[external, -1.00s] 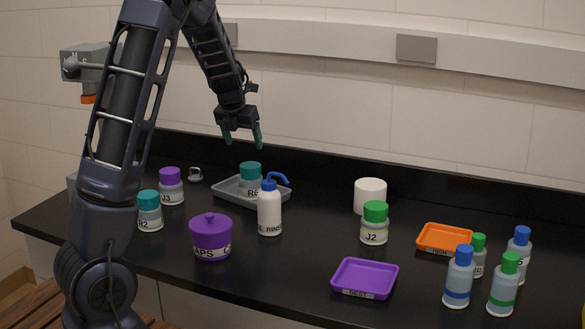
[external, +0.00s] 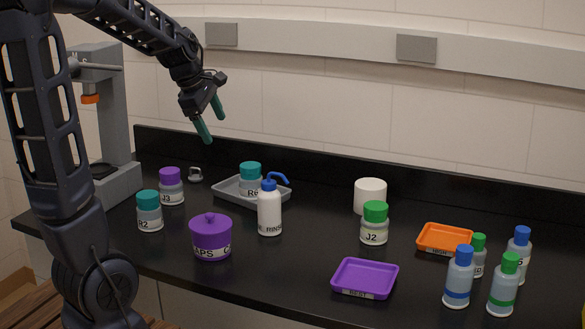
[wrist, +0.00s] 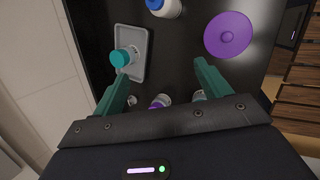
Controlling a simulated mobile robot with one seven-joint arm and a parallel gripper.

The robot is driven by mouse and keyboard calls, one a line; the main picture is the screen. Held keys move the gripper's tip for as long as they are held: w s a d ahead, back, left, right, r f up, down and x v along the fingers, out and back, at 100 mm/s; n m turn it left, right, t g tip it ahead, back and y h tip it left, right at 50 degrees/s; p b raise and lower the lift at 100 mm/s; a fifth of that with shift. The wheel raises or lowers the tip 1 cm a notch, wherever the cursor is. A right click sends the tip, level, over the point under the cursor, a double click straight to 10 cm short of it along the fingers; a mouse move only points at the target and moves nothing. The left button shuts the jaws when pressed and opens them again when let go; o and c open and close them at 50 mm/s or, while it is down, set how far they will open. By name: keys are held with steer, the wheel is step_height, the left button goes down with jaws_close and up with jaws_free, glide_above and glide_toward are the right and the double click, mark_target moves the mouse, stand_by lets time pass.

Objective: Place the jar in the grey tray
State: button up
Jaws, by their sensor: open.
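The grey tray (external: 228,188) lies on the black bench at the back, left of centre. A jar with a teal lid, labelled like R6 (external: 250,178), stands upright in it. In the wrist view the grey tray (wrist: 139,42) and the teal-lidded jar (wrist: 121,58) show at the upper left. Other jars are J2 (external: 374,224) with a green lid, J3 (external: 171,187) with a purple lid and R2 (external: 149,212) with a teal lid. My gripper (external: 212,120) is open and empty, high above the bench, up and left of the grey tray in the external view.
A white rinse bottle (external: 269,209) stands in front of the grey tray. A purple pot (external: 211,238), purple tray (external: 365,279), orange tray (external: 445,238), white cylinder (external: 370,194) and several capped bottles (external: 458,277) occupy the bench. A grey stand (external: 113,120) is at the left.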

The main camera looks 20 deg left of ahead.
steer(key=s+d+r+m+y, duration=0.2)
steer(key=s+m, duration=1.7)
steer(key=s, duration=0.4)
steer(key=shift+s, duration=0.35)
